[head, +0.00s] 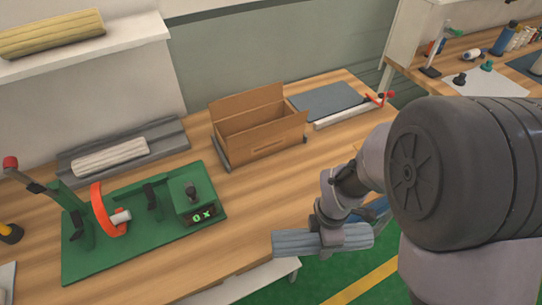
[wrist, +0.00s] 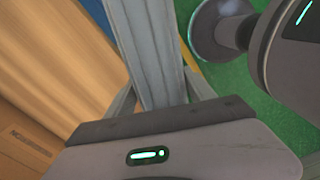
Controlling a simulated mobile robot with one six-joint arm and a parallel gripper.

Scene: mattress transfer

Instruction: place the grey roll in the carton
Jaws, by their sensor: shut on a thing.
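The grey roll (head: 296,243) is a ribbed grey cylinder held crosswise in my gripper (head: 343,237), near the front edge of the workbench. In the wrist view the roll (wrist: 152,60) runs up the picture between the two fingers of my gripper (wrist: 158,95). The gripper is shut on it. The carton (head: 262,143) is a brown open-topped box on the bench, with its back flap raised. It stands up and left of my gripper, apart from the roll. Most of its inside bottom is hidden by its front wall.
A white roll (head: 110,157) lies in a grey tray (head: 168,136) left of the carton. A green fixture (head: 100,258) with an orange ring stands at the bench's left. A grey plate (head: 325,101) lies right of the carton. Bare wood (head: 262,180) lies in front of the carton.

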